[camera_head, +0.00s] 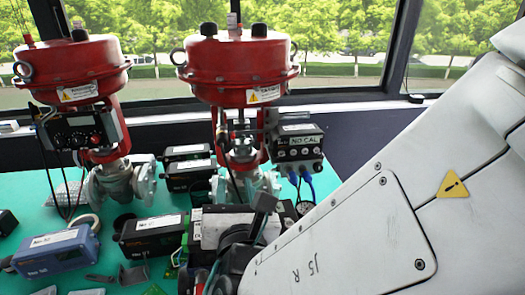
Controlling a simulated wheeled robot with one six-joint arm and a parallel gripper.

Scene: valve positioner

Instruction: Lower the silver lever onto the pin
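A red valve actuator (238,65) stands on a grey valve body at the centre back. A black positioner box (298,153) labelled "NO CAL" is mounted on its right side, with blue cables below. I cannot make out the silver lever or the pin; both are too small or hidden. My white arm covers the lower right. Dark parts at its lower end seem to be my gripper (222,266), low in front of the valve and mostly hidden by my arm. I cannot tell whether it is open or holds anything.
A second red valve (72,75) with its own positioner (82,130) stands at the left. Several labelled boxes, including a blue one (55,252) and a black one (152,234), lie on the green table (115,200). Windows are behind.

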